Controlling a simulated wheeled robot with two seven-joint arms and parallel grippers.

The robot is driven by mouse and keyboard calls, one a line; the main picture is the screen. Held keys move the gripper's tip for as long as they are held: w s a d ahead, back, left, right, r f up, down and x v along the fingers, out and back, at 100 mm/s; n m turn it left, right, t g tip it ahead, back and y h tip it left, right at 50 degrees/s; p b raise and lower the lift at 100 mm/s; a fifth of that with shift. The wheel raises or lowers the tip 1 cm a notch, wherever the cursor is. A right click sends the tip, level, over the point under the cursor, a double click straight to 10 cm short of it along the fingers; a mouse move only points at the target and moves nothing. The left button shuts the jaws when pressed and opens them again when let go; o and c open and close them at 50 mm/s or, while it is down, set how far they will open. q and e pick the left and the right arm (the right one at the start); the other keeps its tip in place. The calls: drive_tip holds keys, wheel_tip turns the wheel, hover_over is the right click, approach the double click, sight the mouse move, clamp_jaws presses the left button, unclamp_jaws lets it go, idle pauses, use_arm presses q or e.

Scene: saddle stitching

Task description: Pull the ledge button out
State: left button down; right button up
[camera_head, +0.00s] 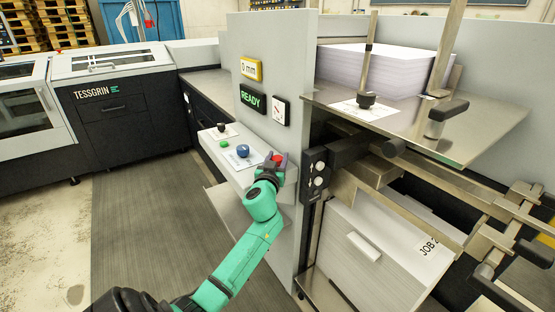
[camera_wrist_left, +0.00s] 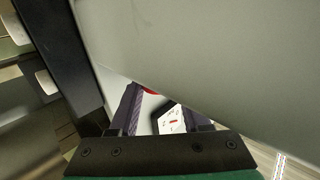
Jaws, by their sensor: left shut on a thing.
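The light grey ledge (camera_head: 245,175) juts out from the grey upright panel. The red ledge button (camera_head: 277,158) is near its right end, partly hidden by my left gripper (camera_head: 276,161). My left gripper reaches up from below and is shut on the red button. In the left wrist view a sliver of the red button (camera_wrist_left: 152,92) shows beside the left dark finger, and a white label with red marks (camera_wrist_left: 171,119) shows between the fingers. The grip itself is mostly hidden. My right gripper is in neither view.
A blue knob (camera_head: 242,151), a green button (camera_head: 224,143) and a black knob (camera_head: 221,127) sit farther left on the ledge. The grey panel (camera_head: 262,40), with a green READY display (camera_head: 252,97), stands close beside the gripper. Open floor (camera_head: 140,220) lies to the left.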

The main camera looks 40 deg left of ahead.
use_arm(q)
drive_tip(key=shift+c, duration=1.8)
unclamp_jaws()
drive_tip(key=shift+r, duration=0.1)
drive_tip(key=b+v, duration=0.1)
drive_tip(key=v, duration=1.3)
drive_tip(key=shift+s+b, duration=0.25)
drive_tip(key=shift+b, duration=0.05)
drive_tip(key=shift+d, duration=0.15)
